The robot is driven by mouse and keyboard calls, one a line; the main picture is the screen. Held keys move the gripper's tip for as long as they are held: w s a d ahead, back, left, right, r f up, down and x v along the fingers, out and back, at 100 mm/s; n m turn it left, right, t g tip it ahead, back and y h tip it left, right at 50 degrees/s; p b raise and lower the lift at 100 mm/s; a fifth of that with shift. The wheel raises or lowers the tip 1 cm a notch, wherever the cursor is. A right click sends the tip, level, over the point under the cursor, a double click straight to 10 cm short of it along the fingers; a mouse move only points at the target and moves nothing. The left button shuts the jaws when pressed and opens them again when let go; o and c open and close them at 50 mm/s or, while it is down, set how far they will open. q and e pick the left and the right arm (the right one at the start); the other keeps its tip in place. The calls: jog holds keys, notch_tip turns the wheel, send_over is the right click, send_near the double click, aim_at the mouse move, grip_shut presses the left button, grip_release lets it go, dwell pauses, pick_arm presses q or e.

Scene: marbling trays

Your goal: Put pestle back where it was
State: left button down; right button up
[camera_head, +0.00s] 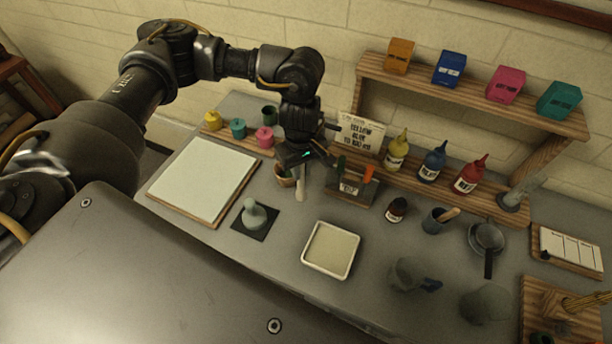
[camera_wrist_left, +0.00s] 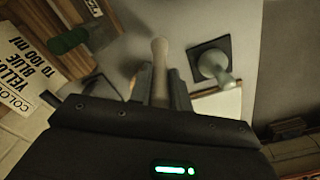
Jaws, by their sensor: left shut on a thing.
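My left gripper (camera_head: 300,168) is shut on a pale, rod-shaped pestle (camera_head: 300,190), whose rounded end points down over the grey table. In the left wrist view the pestle (camera_wrist_left: 160,62) stands out between the two fingers of the gripper (camera_wrist_left: 160,85). A brown cup (camera_head: 284,180) stands beside the gripper in the head view, partly hidden by it. A pale green muller (camera_head: 254,213) stands on a dark square mat (camera_head: 268,228) to the lower left; it also shows in the left wrist view (camera_wrist_left: 216,66). My right gripper is not in view.
A white tray (camera_head: 328,274) lies in front and a framed pale board (camera_head: 163,192) at left. A small wooden rack (camera_head: 350,190) stands close right of the gripper, before a sign (camera_head: 362,132). Bottles, a pan (camera_head: 486,237) and a grey bowl (camera_head: 488,305) crowd the right.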

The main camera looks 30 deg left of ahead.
aim_at(303, 177)
pick_arm(q)
jog(key=f+b, duration=0.1)
jog(key=f, duration=0.1)
jog(key=w+f, duration=0.1)
jog(key=shift+d+f+b, duration=0.2)
jog(key=shift+f+b, duration=0.2)
jog(key=shift+f, duration=0.2)
jog(key=shift+s+a+r, duration=0.1)
jog(key=shift+s, duration=0.05)
jog(key=shift+f+b, duration=0.25)
jog(key=shift+b, duration=0.05)
jog(key=c, duration=1.3)
grip_release()
jog(key=shift+r, duration=0.45)
notch_tip(303, 177, up, 11)
jog(key=b, duration=0.3)
jog(key=shift+f, duration=0.15)
jog(key=shift+r, duration=0.5)
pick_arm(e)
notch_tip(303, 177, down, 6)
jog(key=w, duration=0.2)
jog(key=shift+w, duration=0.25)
